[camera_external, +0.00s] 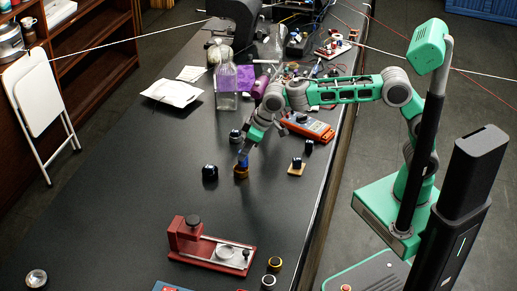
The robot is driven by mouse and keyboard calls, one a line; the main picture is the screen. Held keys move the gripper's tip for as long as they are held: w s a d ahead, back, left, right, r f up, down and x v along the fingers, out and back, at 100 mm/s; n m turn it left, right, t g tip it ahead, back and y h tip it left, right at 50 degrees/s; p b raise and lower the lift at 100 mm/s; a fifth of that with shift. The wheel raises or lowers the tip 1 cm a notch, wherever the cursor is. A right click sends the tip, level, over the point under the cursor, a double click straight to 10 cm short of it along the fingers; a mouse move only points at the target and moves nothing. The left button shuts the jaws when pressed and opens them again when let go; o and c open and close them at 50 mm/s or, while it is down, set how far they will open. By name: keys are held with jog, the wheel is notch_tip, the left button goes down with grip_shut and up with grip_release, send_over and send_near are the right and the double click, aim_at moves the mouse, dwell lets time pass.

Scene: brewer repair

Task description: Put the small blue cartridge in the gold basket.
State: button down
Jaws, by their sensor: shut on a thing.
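My gripper (243,153) points down over the middle of the black table and is shut on the small blue cartridge (242,162). The cartridge shows as a small patch of dark blue below the fingers, which hide part of it. Directly under it stands the gold basket (241,173), a small brownish-gold cup on the table. The cartridge is at the basket's mouth. I cannot tell how far inside it is, or whether it touches the rim.
Small dark pieces stand close by: one left of the basket (210,173), one behind it (235,136), one on a wooden square (297,168). A red device (190,240) stands in front. The table's left front is mostly clear.

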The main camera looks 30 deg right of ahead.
jog(key=shift+w+a+f, duration=0.2)
jog(key=shift+a+f, duration=0.05)
jog(key=shift+f, duration=0.1)
jog(key=shift+a+f, duration=0.1)
jog(key=shift+f, duration=1.55)
jog(key=shift+f, duration=0.15)
jog(key=shift+f, duration=0.15)
jog(key=c, duration=1.1)
grip_release()
